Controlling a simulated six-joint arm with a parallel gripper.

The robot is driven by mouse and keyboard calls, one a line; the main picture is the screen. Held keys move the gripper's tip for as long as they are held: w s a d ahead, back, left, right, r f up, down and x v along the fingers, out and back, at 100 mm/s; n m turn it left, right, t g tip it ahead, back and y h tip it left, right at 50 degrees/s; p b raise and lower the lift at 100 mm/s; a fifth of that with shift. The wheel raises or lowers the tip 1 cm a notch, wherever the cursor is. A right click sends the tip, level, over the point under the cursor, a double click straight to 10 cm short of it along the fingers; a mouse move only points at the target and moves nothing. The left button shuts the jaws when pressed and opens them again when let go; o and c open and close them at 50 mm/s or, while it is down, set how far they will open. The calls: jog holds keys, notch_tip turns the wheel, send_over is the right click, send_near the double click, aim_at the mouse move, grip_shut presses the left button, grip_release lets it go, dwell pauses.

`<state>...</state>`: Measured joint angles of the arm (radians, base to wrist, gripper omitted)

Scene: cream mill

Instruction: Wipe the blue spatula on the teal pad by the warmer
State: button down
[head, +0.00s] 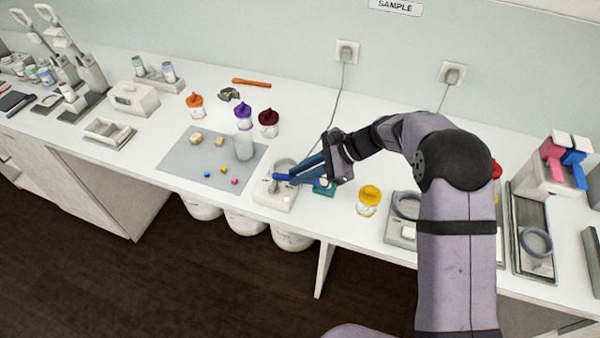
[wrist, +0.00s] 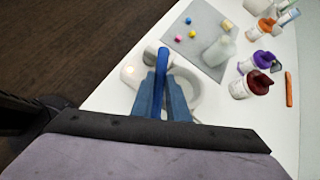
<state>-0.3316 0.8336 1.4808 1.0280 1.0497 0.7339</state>
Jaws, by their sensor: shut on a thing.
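The blue spatula (head: 284,177) is held in my gripper (head: 298,174), which is shut on it. It also shows between the blue-grey fingers of my gripper (wrist: 163,105) in the wrist view, where the blue end of the spatula (wrist: 163,58) sticks out past them. The spatula is over the white warmer (head: 271,200); its lower end is too small to make out. The warmer (wrist: 132,72) shows beneath the fingers in the wrist view. The teal pad (head: 325,189) lies just right of the warmer, partly under my gripper, and is hidden in the wrist view.
A yellow-topped jar (head: 369,198) stands right of the pad. A grey mat (head: 183,162) with a clear beaker (head: 243,147) and small coloured pieces lies left of the warmer. Purple (head: 243,117) and dark red (head: 268,122) capped jars stand behind. The bench's front edge is close.

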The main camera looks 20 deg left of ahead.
jog(key=shift+s+a, duration=0.1)
jog(key=shift+a, duration=0.05)
jog(key=shift+s+a, duration=0.35)
jog(key=shift+a, duration=0.15)
jog(key=shift+w+d, duration=0.45)
jog(key=shift+d, duration=0.2)
jog(key=shift+a, duration=0.1)
jog(key=shift+s+a, duration=0.4)
jog(key=shift+a, duration=0.15)
jog(key=shift+w+d, duration=0.1)
dwell(0.4)
jog(key=shift+w+d+r, duration=0.1)
jog(key=shift+w+d, duration=0.2)
jog(key=shift+d, duration=0.25)
jog(key=shift+a, duration=0.15)
